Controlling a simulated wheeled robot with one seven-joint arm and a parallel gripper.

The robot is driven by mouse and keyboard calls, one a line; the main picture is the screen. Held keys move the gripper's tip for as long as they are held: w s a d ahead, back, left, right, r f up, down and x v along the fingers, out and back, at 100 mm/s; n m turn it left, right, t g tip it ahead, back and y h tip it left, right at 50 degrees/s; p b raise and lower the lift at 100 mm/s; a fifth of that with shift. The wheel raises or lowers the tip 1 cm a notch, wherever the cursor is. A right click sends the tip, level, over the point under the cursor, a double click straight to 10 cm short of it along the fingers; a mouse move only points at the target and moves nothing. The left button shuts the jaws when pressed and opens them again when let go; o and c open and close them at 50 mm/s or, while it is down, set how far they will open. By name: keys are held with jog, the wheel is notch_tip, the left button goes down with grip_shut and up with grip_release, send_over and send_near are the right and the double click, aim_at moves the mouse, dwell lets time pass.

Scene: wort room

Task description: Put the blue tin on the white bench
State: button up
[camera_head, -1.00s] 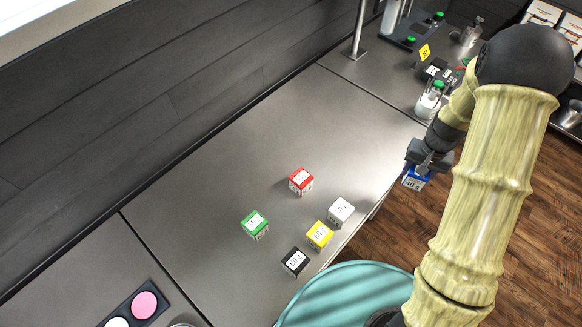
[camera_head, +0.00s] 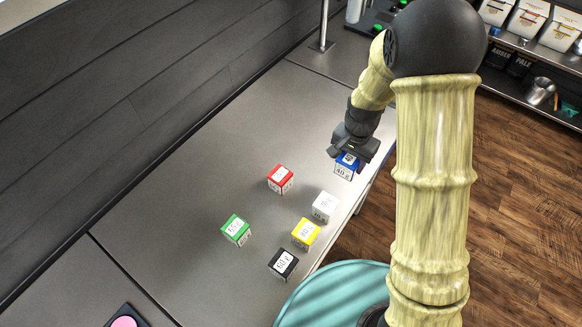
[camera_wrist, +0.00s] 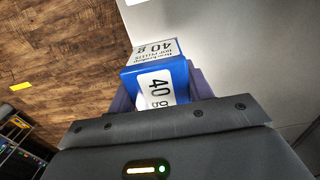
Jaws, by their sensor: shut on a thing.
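The blue tin (camera_head: 346,165) is a small blue cube with a white "40 g" label. My gripper (camera_head: 352,154) is shut on it and holds it near the front edge of the grey bench in the head view. In the wrist view the blue tin (camera_wrist: 157,82) sits between the fingers of my gripper (camera_wrist: 160,95), label toward the camera. I cannot tell its exact height above the bench. I see no bench that is clearly white; a pale edge shows at the top left of the head view.
On the grey bench (camera_head: 215,150) stand several tins: red (camera_head: 280,179), green (camera_head: 236,230), white (camera_head: 324,206), yellow (camera_head: 305,233) and black (camera_head: 282,264). A metal post (camera_head: 323,25) stands at the back. A shelf with white packs (camera_head: 527,20) is at the top right. The wooden floor (camera_head: 520,200) is open.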

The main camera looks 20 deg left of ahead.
jog(key=shift+f+p, duration=0.75)
jog(key=shift+f, duration=2.2)
jog(key=shift+f+p, duration=0.6)
jog(key=shift+f, duration=1.5)
jog(key=shift+f, duration=0.15)
jog(key=o, duration=1.1)
notch_tip(320, 180, up, 12)
jog(key=b, duration=0.3)
jog(key=shift+r, duration=0.2)
